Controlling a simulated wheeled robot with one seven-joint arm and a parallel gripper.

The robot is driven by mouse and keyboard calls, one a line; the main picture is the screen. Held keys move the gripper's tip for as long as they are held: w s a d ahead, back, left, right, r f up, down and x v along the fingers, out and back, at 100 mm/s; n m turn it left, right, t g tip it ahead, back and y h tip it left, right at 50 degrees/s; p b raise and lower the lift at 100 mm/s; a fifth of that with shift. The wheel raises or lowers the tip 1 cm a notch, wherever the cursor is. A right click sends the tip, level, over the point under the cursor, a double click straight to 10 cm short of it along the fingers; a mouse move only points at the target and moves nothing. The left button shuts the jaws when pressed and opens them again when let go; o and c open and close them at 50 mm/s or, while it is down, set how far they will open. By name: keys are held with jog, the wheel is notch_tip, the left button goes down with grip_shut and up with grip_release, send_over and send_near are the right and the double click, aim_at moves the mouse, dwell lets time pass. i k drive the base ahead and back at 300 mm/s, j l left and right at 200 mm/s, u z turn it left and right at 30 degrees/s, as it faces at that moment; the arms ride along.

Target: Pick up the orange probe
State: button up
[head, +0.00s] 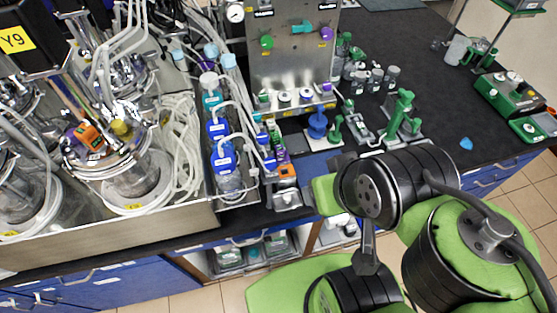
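An orange piece (287,171) sits at the front end of a row of small coloured parts, just in front of a purple one (282,157), near the bench's front edge. A second orange block (88,136) is on top of a glass bioreactor vessel (128,180) at the left. I cannot tell from this view which of the two is the orange probe. My black and green arm comes in from the lower right, with its links just right of the row. My gripper's fingers do not show, so whether they hold anything is hidden.
Blue-capped bottles (222,155) stand left of the row. A metal panel (292,50) with coloured knobs rises behind it. A blue part (317,124) and a green stand (400,112) are to the right. The black bench top (425,75) has free room farther right.

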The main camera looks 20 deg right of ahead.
aim_at(88, 135)
jog(key=k, duration=0.4)
jog(key=u, duration=1.25)
